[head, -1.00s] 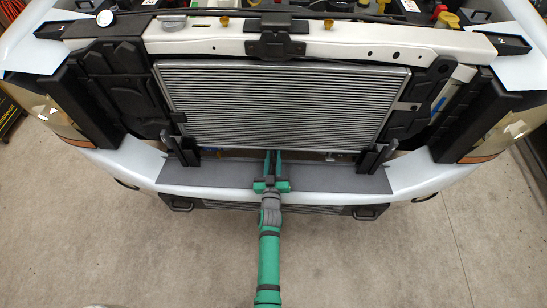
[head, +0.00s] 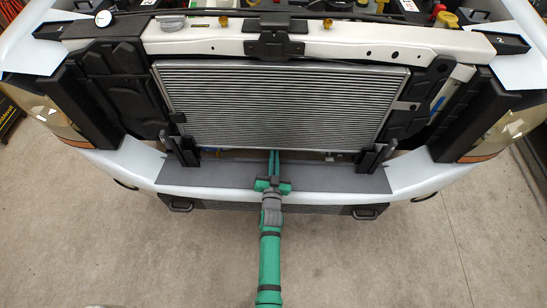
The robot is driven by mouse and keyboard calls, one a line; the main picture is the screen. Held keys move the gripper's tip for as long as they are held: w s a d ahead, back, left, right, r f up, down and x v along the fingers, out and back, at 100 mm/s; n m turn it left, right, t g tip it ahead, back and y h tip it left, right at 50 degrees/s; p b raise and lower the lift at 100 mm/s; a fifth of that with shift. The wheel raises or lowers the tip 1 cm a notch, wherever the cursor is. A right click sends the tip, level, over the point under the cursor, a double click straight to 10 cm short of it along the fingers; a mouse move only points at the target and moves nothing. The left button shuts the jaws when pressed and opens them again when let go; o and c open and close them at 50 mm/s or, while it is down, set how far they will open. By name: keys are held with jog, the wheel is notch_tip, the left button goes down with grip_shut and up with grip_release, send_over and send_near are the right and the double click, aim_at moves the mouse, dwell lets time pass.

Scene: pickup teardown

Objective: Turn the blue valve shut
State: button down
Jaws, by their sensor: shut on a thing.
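My green gripper (head: 274,164) reaches over the dark bumper ledge to the gap below the radiator's lower edge. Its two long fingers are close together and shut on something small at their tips. The fingers and the radiator edge hide that thing, so the blue valve itself cannot be made out there. Its turn position cannot be told.
The finned radiator (head: 285,105) stands just above my fingertips. The dark ledge (head: 225,178) lies under my gripper. Black upright brackets (head: 375,158) stand at both ends of the gap. The floor (head: 400,260) in front of the bumper is clear.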

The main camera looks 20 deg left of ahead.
jog(key=c, duration=1.9)
grip_release()
jog(key=shift+c, duration=0.2)
jog(key=shift+s+d, duration=0.1)
jog(key=shift+s, duration=0.05)
jog(key=v, duration=1)
jog(key=shift+s, duration=0.3)
